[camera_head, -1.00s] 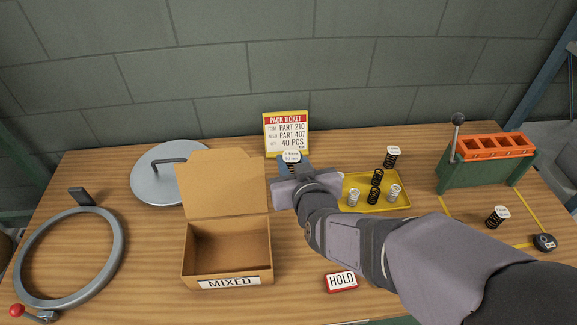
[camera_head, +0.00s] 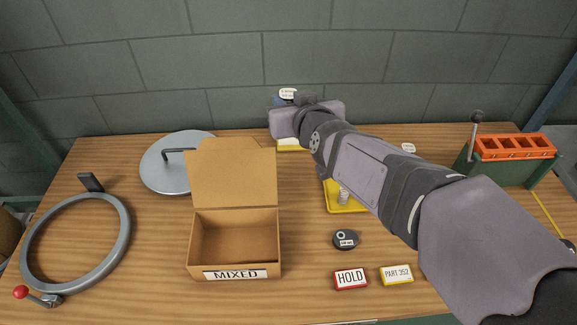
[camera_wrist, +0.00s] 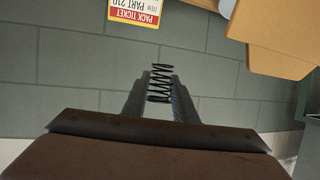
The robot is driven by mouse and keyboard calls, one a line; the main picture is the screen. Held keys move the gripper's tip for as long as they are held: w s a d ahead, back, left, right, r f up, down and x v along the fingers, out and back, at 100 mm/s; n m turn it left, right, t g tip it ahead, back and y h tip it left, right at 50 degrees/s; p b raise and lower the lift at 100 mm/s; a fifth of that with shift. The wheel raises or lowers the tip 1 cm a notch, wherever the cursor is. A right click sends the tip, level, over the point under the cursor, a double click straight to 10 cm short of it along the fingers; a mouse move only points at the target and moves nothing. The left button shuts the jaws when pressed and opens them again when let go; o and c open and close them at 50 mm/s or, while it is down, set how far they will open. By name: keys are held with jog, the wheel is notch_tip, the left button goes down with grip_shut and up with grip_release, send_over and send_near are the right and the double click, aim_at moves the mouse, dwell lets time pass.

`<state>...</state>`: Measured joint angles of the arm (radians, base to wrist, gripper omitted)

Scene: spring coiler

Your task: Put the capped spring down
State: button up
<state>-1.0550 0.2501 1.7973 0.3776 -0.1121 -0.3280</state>
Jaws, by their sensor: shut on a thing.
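My gripper (camera_head: 287,99) is raised above the back of the bench, in front of the wall. It is shut on a capped spring, whose white labelled cap (camera_head: 288,92) shows at the top of the gripper. In the wrist view the dark coil of the spring (camera_wrist: 160,84) sits between the two fingers (camera_wrist: 160,100), clear of any surface. In the head view the coil is hidden behind the gripper. The yellow tray (camera_head: 345,209) is partly hidden by my arm, with a pale spring (camera_head: 343,197) in it.
An open cardboard box marked MIXED (camera_head: 235,274) stands left of centre. The HOLD sign (camera_head: 350,279), a PART 352 sign (camera_head: 397,275) and a dark round item (camera_head: 345,240) lie in front. The pack ticket (camera_wrist: 136,10) is mostly hidden in the head view. A green-orange rack (camera_head: 512,146) stands right.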

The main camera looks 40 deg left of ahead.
jog(key=w+a+f+b, duration=0.1)
jog(key=w+a+b, duration=0.1)
jog(key=w+a, duration=0.2)
send_over(288, 163)
jog(key=shift+f, duration=3.05)
notch_tip(288, 163, down, 17)
jog(key=shift+r+p, duration=0.1)
jog(key=shift+p, duration=1)
jog(key=shift+f, duration=0.25)
jog(key=o, duration=1)
jog(key=shift+r, duration=0.15)
